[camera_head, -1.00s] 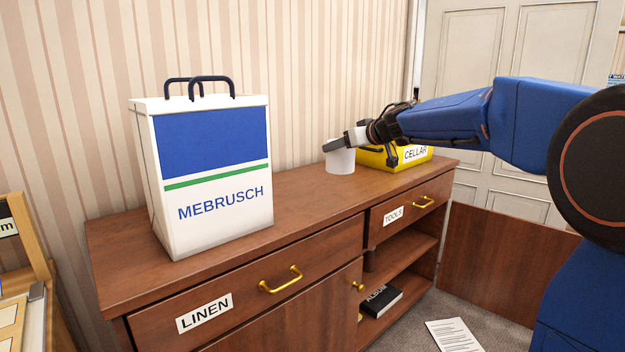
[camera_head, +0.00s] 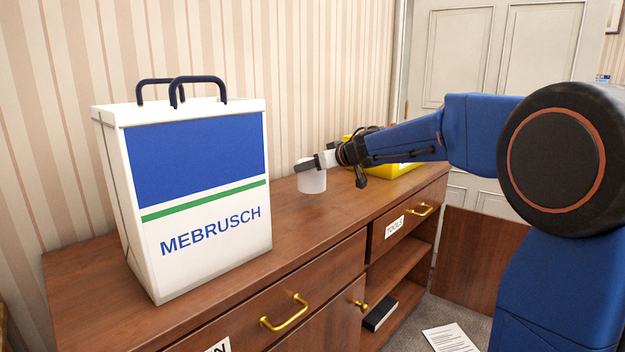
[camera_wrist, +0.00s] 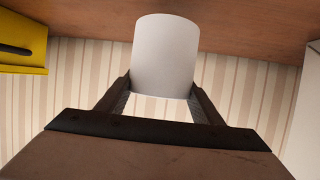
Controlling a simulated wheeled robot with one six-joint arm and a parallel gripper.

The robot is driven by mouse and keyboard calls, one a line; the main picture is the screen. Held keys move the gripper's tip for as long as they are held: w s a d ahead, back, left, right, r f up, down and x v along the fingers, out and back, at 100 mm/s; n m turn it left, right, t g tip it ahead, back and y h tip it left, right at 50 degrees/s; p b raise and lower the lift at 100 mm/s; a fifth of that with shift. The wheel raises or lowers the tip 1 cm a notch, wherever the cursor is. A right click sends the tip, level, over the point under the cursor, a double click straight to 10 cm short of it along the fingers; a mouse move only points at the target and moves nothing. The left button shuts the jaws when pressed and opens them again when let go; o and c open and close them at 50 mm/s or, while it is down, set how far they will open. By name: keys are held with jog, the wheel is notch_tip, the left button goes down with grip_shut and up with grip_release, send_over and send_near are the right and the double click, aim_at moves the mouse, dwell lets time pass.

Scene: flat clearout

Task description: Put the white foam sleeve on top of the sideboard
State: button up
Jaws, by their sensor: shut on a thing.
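The white foam sleeve (camera_head: 312,182) is a short, upright, plain white cylinder. My gripper (camera_head: 308,164) is shut on it near its upper end, from the right. In the wrist view the sleeve (camera_wrist: 166,50) sits between the two dark fingers (camera_wrist: 160,90). The sideboard (camera_head: 250,250) is brown wood with a flat top and brass handles. The sleeve is over the rear part of that top, between the white bag and the yellow box. I cannot tell whether its lower end touches the wood.
A large white and blue MEBRUSCH bag (camera_head: 195,200) stands on the sideboard's left part. A yellow box (camera_head: 385,170) is at the right end, partly behind my arm. Bare top lies in front of the sleeve. A brown panel (camera_head: 485,250) stands out at the lower right.

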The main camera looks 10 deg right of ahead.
aim_at(313, 177)
jog(key=shift+f, duration=2)
jog(key=shift+f, duration=0.15)
jog(key=o, duration=1)
